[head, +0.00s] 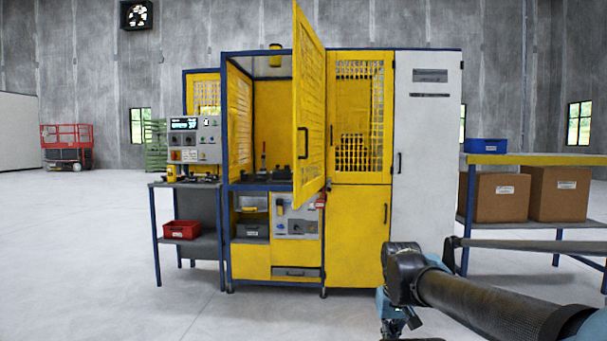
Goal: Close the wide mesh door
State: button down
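The wide mesh door (311,90) is yellow with a mesh panel. It stands open, swung out from the front of the yellow machine (357,231). Its hinge side appears to be on the right, and its free edge points toward me. A dark handle (304,135) shows on the door. The opening (268,110) to the left of the door shows the machine's inside. My gripper (398,322) hangs low in front of the machine, to the right of and below the door, and touches nothing visible. Its fingers are small and dark, so their opening is unclear.
A narrower mesh door (358,110) to the right is shut, beside a white cabinet (425,150). A side table (190,245) with a red bin (181,229) stands left. A bench (540,158) with cardboard boxes (500,196) stands right. The floor in front is clear.

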aim_at(301, 193)
jog(key=u, duration=0.05)
jog(key=i, duration=1)
jog(key=z, duration=0.05)
